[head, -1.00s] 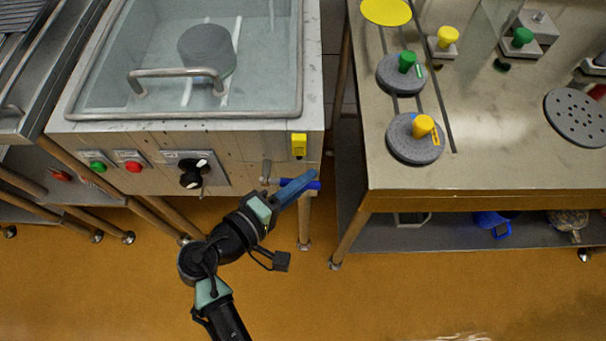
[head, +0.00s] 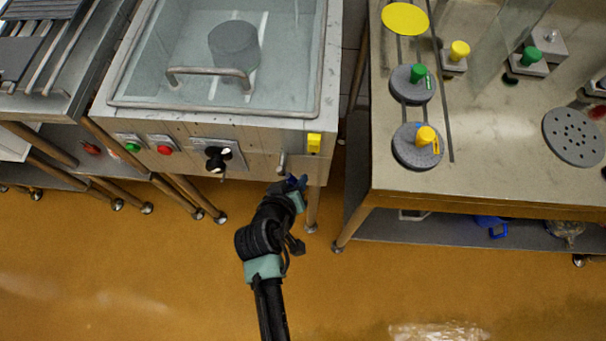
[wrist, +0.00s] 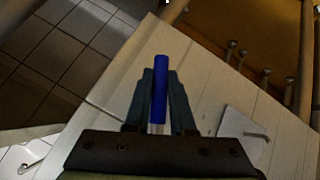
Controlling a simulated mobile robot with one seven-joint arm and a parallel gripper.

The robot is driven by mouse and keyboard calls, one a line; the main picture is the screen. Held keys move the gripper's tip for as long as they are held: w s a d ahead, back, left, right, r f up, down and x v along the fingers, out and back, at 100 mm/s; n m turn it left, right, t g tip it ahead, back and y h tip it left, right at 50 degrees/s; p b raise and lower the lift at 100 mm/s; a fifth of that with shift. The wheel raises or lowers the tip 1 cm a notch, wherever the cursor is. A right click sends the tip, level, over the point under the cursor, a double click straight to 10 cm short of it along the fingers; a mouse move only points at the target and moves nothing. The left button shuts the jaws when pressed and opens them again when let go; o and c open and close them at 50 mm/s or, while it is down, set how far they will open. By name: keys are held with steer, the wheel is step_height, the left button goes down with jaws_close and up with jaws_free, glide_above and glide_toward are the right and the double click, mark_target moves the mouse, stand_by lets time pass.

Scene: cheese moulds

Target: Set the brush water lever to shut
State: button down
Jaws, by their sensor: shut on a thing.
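The blue brush water lever (wrist: 161,88) shows in the wrist view as a long blue handle between my two fingers. My gripper (wrist: 160,75) is shut on it, with a finger along each side. In the head view my gripper (head: 296,184) is at the lower right front of the wash basin unit, just below a short metal pipe (head: 282,163). Only a little dark blue shows there, so the lever is mostly hidden by my gripper and its exact angle cannot be told.
A steel table (head: 465,180) with moulds stands to the right, across a narrow gap. The floor in front is clear.

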steer(key=shift+a+f+m+y+p, duration=0.15)
steer(key=shift+a+m+y+p, duration=0.4)
steer(key=shift+a+y, duration=0.3)
steer(key=shift+a+f+m+y+p, duration=0.1)
steer(key=shift+a+m+y+p, duration=0.45)
steer(key=shift+y, duration=0.5)
steer(key=shift+a, duration=0.1)
steer(key=c, duration=0.8)
jaws_free()
steer(key=shift+o, duration=0.2)
steer(key=shift+s, duration=0.1)
steer(key=p+v, duration=0.1)
steer(key=v, duration=1.1)
steer(key=shift+s+r+p, duration=0.25)
steer(key=shift+r+p, duration=0.05)
steer(key=shift+p, duration=0.1)
